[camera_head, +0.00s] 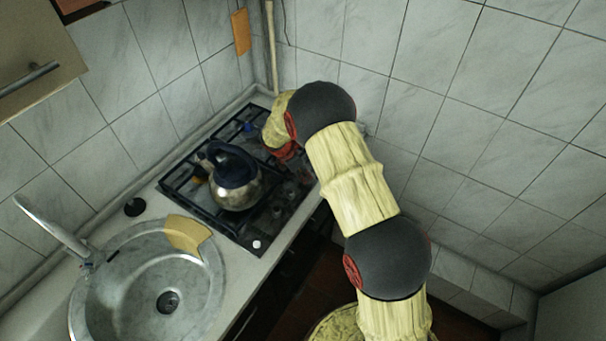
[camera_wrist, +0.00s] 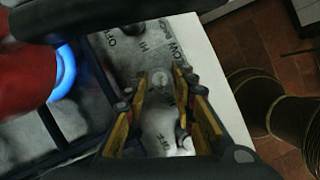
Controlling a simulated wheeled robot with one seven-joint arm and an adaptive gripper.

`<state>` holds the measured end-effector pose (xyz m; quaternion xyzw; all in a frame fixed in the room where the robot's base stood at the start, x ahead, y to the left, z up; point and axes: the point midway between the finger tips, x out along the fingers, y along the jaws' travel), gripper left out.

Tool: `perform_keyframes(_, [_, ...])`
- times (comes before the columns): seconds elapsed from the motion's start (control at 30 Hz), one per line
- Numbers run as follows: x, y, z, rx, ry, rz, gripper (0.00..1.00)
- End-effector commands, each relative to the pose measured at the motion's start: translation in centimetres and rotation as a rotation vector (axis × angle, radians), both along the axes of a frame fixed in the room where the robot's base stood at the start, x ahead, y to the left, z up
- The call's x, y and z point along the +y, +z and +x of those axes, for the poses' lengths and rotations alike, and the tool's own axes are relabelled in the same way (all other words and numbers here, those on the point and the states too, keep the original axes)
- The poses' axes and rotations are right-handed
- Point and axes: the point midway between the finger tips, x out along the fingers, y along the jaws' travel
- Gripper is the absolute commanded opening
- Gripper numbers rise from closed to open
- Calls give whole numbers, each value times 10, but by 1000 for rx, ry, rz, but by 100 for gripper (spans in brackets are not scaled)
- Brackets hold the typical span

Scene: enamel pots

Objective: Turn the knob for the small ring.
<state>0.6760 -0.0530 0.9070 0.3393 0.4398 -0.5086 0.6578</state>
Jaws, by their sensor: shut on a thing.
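In the wrist view, my gripper (camera_wrist: 160,84) has its two yellow fingers on either side of a small pale knob (camera_wrist: 160,77) on the hob's steel control strip. The fingers are closed on it, and its pointer direction is not clear. Labels reading OFF, HI and LOW are printed around this strip. A blue flame (camera_wrist: 68,75) burns at a ring at the left, under a red rounded thing (camera_wrist: 22,78). In the head view, my arm hides the gripper and the held knob. The black hob (camera_head: 180,187) lies in the corner counter.
A steel kettle (camera_head: 236,193) with a dark handle stands on the hob. A white knob (camera_head: 257,244) shows at the hob's front corner. A round sink (camera_head: 110,300) with a tan board (camera_head: 187,234) on its rim lies to the left. Tiled walls (camera_head: 450,90) close off the back.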

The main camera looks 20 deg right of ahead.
Motion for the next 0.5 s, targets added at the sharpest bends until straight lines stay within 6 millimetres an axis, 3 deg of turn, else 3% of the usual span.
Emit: perform_keyframes(0.5, [0,1,3,-3,-325,0,1])
